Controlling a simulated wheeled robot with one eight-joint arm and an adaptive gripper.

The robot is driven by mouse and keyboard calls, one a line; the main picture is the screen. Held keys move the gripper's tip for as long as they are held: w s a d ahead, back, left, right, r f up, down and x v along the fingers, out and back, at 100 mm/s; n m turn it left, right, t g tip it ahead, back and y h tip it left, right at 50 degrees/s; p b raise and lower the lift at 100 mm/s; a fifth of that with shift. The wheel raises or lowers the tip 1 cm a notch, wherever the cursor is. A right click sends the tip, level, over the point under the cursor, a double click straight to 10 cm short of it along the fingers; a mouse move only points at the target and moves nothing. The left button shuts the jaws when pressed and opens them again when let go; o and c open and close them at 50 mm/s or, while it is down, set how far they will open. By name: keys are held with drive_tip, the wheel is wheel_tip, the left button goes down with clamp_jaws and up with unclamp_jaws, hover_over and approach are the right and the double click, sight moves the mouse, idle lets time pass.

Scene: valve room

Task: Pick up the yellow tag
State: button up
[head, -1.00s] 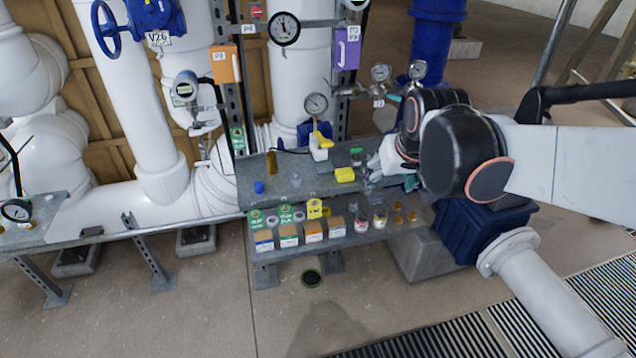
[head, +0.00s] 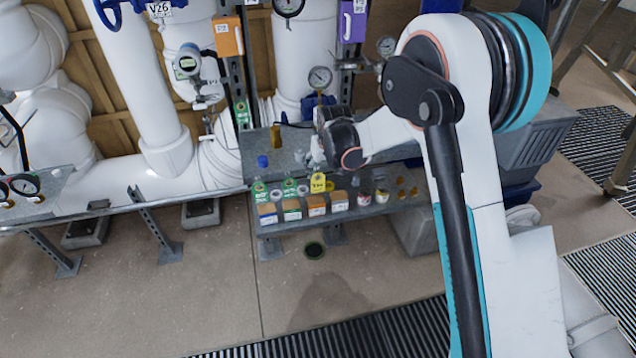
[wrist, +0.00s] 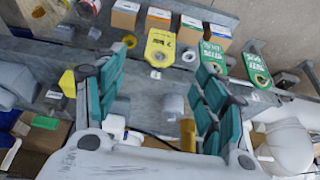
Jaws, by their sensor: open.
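The yellow tag (head: 318,183) stands at the front of the grey shelf unit, right of the green tags, with dark print and a hole at its top. In the wrist view the yellow tag (wrist: 160,48) lies just beyond the fingertips, roughly midway between them. My gripper (head: 313,160) is over the upper shelf, just above and behind the tag in the head view. In the wrist view my gripper (wrist: 161,72) has its teal fingers wide apart, with nothing held between them. My wrist hides part of the upper shelf in the head view.
Two green tags (head: 260,190) (head: 290,188) stand left of the yellow one. A gauge (head: 320,77) and white pipes stand behind.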

sight(318, 181)
drive_tip(key=b+x, duration=0.2)
drive_tip(key=x, duration=0.7)
drive_tip(key=shift+s+a, duration=0.1)
drive_tip(key=shift+b+x, duration=1.1)
drive_tip(key=shift+x, duration=1.65)
drive_tip(key=shift+a+r, duration=0.1)
drive_tip(key=shift+r, duration=0.05)
drive_tip(key=shift+c, duration=0.6)
drive_tip(key=c, duration=0.7)
drive_tip(key=shift+c, duration=0.2)
drive_tip(key=shift+r, duration=0.15)
drive_tip(key=shift+r+p, duration=0.2)
drive_tip(key=shift+p, duration=0.2)
drive_tip(key=s+d+p, duration=0.1)
drive_tip(key=s+d, duration=0.1)
drive_tip(key=s, duration=0.6)
drive_tip(key=s+d+p, duration=0.2)
drive_tip(key=s+d, duration=0.1)
drive_tip(key=s, duration=0.6)
